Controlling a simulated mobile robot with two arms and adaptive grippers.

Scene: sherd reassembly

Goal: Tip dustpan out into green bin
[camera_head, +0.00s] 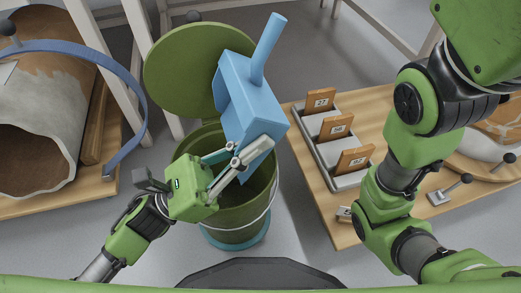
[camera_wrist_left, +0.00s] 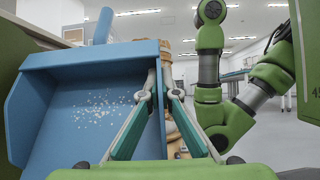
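The blue dustpan (camera_head: 240,95) is in the air over the mouth of the green bin (camera_head: 238,213), its handle pointing up. My left gripper (camera_head: 252,152) is shut on the dustpan's edge. In the left wrist view the dustpan (camera_wrist_left: 60,85) is tilted, and small white crumbs (camera_wrist_left: 102,108) lie on its inner face. The left gripper's fingers (camera_wrist_left: 158,85) close together at its right side. The bin's round lid (camera_head: 180,70) stands open behind it. The dustpan hides part of the bin's opening. My right arm shows, but its gripper is not in view.
A wooden table (camera_head: 335,225) stands right of the bin, with a grey rack (camera_head: 325,150) of numbered tags. Another wooden table (camera_head: 85,200) at left holds a large broken vessel (camera_head: 50,150) and a blue band (camera_head: 128,75). Pale floor lies around the bin.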

